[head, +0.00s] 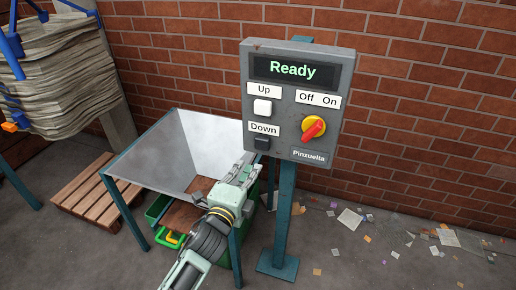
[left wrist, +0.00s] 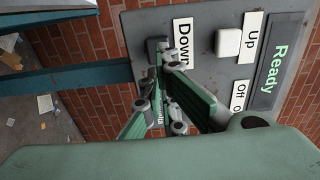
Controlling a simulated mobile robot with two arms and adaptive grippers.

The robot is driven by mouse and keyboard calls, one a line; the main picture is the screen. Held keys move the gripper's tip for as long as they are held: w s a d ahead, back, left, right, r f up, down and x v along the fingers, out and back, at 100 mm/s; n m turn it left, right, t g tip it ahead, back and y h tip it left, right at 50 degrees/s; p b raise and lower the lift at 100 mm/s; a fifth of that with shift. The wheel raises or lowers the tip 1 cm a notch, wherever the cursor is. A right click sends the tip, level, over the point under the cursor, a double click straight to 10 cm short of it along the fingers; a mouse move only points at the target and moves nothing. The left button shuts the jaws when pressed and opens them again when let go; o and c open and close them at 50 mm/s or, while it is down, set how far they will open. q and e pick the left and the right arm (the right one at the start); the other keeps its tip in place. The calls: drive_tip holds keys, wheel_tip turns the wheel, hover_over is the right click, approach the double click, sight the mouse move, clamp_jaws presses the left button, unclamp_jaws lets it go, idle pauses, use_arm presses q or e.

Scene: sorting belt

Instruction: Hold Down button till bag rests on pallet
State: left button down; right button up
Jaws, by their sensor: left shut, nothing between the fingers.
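The grey control box (head: 290,100) reads "Ready" and carries a white Up button (head: 262,107) and a dark Down button (head: 262,143). My left gripper (head: 246,168) is shut and empty, just below and left of the Down button. In the left wrist view its closed fingertips (left wrist: 160,68) are close to the Down button (left wrist: 156,47); I cannot tell whether they touch it. A bulky, creased grey-beige bag (head: 65,75) hangs from blue arms at the upper left. The wooden pallet (head: 95,192) is on the floor below it, with a visible gap. My right gripper is not in view.
A red knob on a yellow ring (head: 313,128) is right of the buttons. A teal post (head: 284,215) holds the box. A grey hopper (head: 180,150) on teal legs stands to its left, over a green bin (head: 158,208). Litter (head: 350,218) lies along the brick wall.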

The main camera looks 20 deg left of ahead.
sight(261, 145)
use_arm(q)
drive_tip(key=w+p, duration=0.1)
drive_tip(key=w, duration=0.8)
drive_tip(key=shift+w+d+p, duration=0.2)
drive_tip(key=shift+w+p, duration=0.05)
drive_tip(key=shift+p, duration=0.15)
